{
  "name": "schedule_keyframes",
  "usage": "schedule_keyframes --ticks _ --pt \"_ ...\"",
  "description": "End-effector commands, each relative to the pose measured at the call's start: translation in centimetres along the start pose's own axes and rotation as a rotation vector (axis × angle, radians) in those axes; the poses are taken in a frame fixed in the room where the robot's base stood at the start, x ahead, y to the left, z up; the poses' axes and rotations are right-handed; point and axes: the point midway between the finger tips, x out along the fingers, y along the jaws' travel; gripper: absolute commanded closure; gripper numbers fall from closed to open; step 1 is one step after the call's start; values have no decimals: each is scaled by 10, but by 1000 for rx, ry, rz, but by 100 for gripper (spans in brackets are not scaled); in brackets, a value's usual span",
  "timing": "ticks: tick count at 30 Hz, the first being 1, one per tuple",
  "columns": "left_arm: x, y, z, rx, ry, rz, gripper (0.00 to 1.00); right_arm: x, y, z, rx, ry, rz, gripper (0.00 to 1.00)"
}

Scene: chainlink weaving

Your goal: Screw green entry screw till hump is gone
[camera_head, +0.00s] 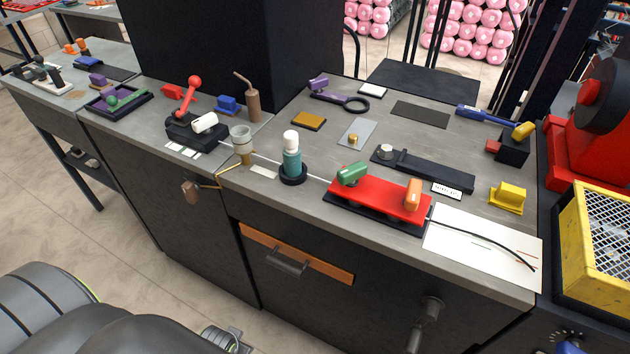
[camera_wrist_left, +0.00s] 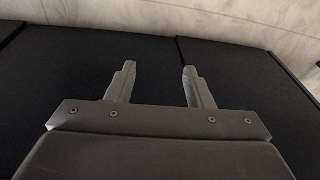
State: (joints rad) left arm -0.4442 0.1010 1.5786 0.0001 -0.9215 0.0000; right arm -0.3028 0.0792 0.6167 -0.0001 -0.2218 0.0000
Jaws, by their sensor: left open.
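The green screw (camera_head: 352,174) sits on the left end of a red block (camera_head: 378,198) on the grey workbench. An orange screw (camera_head: 413,193) stands at the block's right end. A thin white line runs into the block's left side, and a dark wire leaves its right side. Any hump is too small to make out. My left gripper (camera_wrist_left: 158,70) is open and empty in the left wrist view, with dark panels and pale floor beyond its fingers. It is away from the green screw. My right gripper is not in view.
A teal bottle with a white cap (camera_head: 291,157) stands left of the red block. A dark bar tool (camera_head: 430,170) lies behind it, and a white sheet (camera_head: 485,246) lies to its right. A yellow crate (camera_head: 572,245) is at the far right.

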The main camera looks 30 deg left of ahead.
Motion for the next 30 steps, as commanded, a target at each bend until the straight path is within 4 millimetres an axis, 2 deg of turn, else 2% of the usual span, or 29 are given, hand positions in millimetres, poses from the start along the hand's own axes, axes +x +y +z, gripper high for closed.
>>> schedule_keyframes --ticks 1,5,11,14,15,18,21,24,27,30 --pt "-20 -2 -11 0 15 -2 53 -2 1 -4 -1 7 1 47" --pt "-68 -7 -37 1 47 -5 53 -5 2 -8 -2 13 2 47" --pt "-151 -12 -83 29 150 17 53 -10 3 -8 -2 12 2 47" --pt "-202 -11 -124 91 277 68 53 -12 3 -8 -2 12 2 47" --pt "-225 -8 -149 137 356 105 53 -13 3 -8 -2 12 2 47" --pt "-264 2 -199 240 523 203 53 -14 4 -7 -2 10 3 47" --pt "-301 11 -244 328 674 300 53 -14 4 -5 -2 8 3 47" --pt "-335 17 -280 387 795 387 53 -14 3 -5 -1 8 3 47" --pt "-364 20 -305 420 882 454 53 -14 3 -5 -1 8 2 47" --pt "-382 20 -319 433 932 496 53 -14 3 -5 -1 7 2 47"
